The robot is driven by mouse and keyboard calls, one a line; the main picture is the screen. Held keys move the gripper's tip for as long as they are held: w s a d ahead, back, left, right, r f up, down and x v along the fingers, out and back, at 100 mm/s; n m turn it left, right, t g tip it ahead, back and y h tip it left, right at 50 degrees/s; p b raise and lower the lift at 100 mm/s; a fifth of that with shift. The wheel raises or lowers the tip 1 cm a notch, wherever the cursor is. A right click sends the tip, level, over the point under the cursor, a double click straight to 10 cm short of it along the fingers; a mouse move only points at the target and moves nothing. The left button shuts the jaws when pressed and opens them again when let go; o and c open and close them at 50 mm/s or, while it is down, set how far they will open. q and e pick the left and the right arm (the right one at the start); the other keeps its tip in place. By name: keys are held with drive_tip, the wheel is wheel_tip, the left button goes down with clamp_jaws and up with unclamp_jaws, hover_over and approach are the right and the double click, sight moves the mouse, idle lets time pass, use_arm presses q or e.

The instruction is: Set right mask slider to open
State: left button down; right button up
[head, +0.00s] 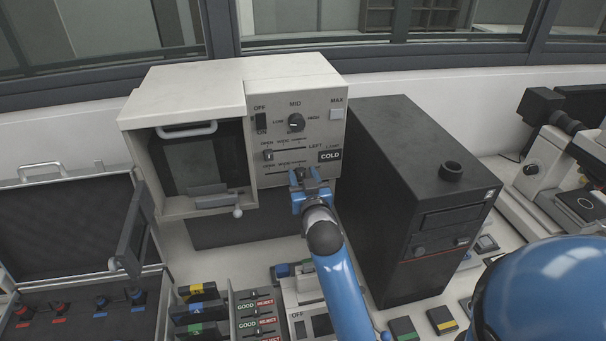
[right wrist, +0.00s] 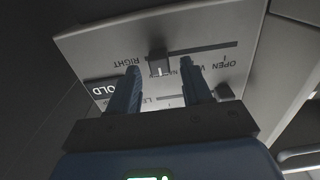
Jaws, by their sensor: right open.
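The right mask slider is a small black knob (right wrist: 158,64) on the press's pale control panel (right wrist: 105,45). In the right wrist view it sits beside the upside-down RIGHT label, at the end of its slot away from the OPEN mark. My right gripper (right wrist: 160,76) is open, its fingertips one on each side of the knob; I cannot tell whether either touches it. In the head view my right gripper (head: 306,181) is at the panel's lower part and hides much of this slider. The left mask slider (head: 268,155) is above and to the left. My left gripper is not in view.
The mounting press (head: 185,90) has an open-fronted chamber with a handle left of the panel. A black computer tower (head: 400,150) stands close right of my arm. An open case (head: 70,225) is at left, and GOOD/REJECT trays (head: 257,318) are in front.

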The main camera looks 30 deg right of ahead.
drive_tip(key=shift+w, duration=0.25)
clamp_jaws()
